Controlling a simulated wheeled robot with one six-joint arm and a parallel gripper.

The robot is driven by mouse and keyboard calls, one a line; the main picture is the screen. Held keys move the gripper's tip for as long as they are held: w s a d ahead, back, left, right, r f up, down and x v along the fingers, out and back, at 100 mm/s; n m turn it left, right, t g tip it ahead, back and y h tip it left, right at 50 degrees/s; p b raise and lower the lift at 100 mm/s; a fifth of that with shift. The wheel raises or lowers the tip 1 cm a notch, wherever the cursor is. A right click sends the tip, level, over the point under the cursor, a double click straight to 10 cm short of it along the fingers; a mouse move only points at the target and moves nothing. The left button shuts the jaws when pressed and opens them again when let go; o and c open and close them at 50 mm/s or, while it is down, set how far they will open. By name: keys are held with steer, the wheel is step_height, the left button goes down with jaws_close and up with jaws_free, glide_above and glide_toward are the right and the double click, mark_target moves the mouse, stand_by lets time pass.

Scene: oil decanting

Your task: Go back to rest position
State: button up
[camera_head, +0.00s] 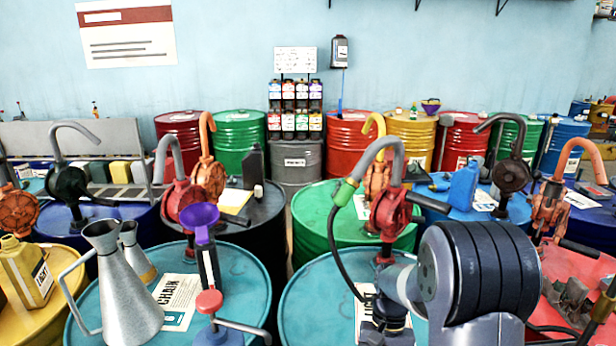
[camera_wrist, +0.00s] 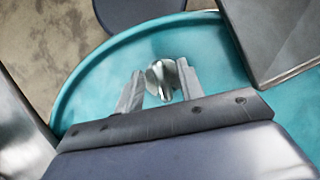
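My gripper (camera_wrist: 160,78) shows in the wrist view with its two fingers standing apart over a teal drum top (camera_wrist: 88,82). A small shiny metal fitting (camera_wrist: 162,82) lies between and just beyond the fingertips. I see no clear grip on it, though the contact is hard to make out. In the head view my arm (camera_head: 478,275) reaches over the front right teal drum (camera_head: 310,290); the gripper's fingers cannot be made out there.
A red pump (camera_head: 388,212) with a grey spout and black hose stands close to my arm. A metal jug (camera_head: 125,290) and a purple funnel (camera_head: 200,218) stand on the front left teal drum. Drums with pumps crowd both sides.

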steer(key=v, duration=1.1)
steer(key=x, duration=1.1)
steer(key=shift+s+f, duration=0.1)
steer(key=shift+f, duration=0.1)
steer(key=n+h, duration=0.2)
steer(key=n, duration=0.3)
steer(key=shift+d+r+n+h+b, duration=0.1)
steer(key=shift+n+h+b, duration=0.4)
steer(key=shift+n, duration=0.8)
